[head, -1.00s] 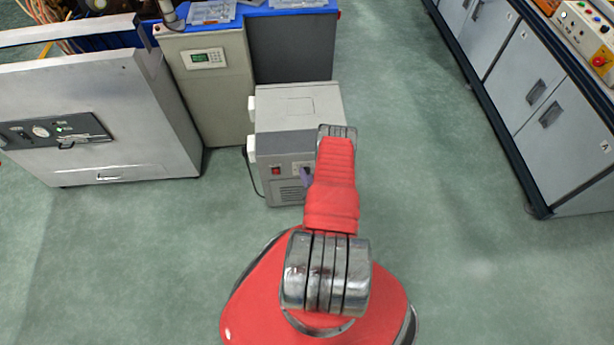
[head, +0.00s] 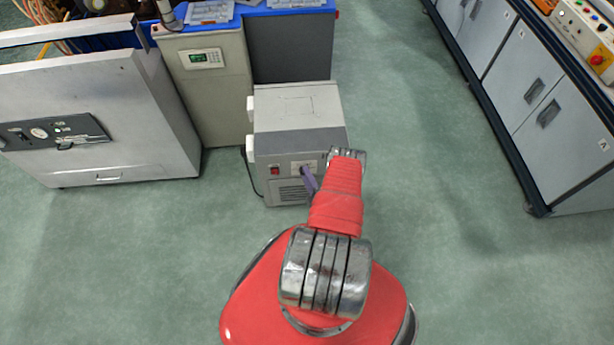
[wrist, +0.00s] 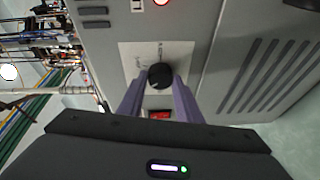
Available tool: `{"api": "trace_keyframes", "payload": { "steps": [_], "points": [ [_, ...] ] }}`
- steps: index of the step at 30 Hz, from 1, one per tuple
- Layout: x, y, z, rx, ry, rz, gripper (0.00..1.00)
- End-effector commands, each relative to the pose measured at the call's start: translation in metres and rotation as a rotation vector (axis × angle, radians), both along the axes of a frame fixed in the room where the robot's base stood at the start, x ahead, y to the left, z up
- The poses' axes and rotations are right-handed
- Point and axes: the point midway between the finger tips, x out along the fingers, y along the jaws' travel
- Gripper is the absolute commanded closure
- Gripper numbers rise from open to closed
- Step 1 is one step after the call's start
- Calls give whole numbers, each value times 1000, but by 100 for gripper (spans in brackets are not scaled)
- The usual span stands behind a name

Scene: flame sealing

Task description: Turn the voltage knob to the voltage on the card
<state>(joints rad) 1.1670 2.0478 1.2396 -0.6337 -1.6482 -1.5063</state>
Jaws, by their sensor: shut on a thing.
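The voltage knob (wrist: 160,75) is black and round, on a pale plate (wrist: 130,60) on the grey unit's front, with its marks too small to read. My gripper (wrist: 159,82) has its two purple fingers on either side of the knob and is shut on it. In the head view my gripper (head: 307,172) reaches the front of the grey unit (head: 290,105), and the knob is hidden there. I cannot make out a card with a voltage on it.
A red switch (wrist: 159,114) sits close to the knob, and vent slots (wrist: 265,75) are to the right. A beige cabinet (head: 210,100) stands behind the unit, and a large grey cabinet (head: 100,110) stands left. The green floor on the right is clear.

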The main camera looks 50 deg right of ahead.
Motion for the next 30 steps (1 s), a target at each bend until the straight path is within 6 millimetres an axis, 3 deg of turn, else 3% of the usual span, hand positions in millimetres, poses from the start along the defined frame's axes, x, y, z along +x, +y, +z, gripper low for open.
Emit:
{"api": "trace_keyframes", "payload": {
  "steps": [17, 18, 25, 30],
  "points": [
    [-3, 1, -4, 38, -24, -7, 91],
    [-2, 1, -4, 38, -24, -6, 67],
    [-1, 1, -3, 35, -27, -3, 50],
    [-1, 1, -2, 33, -29, -1, 50]
  ]
}}
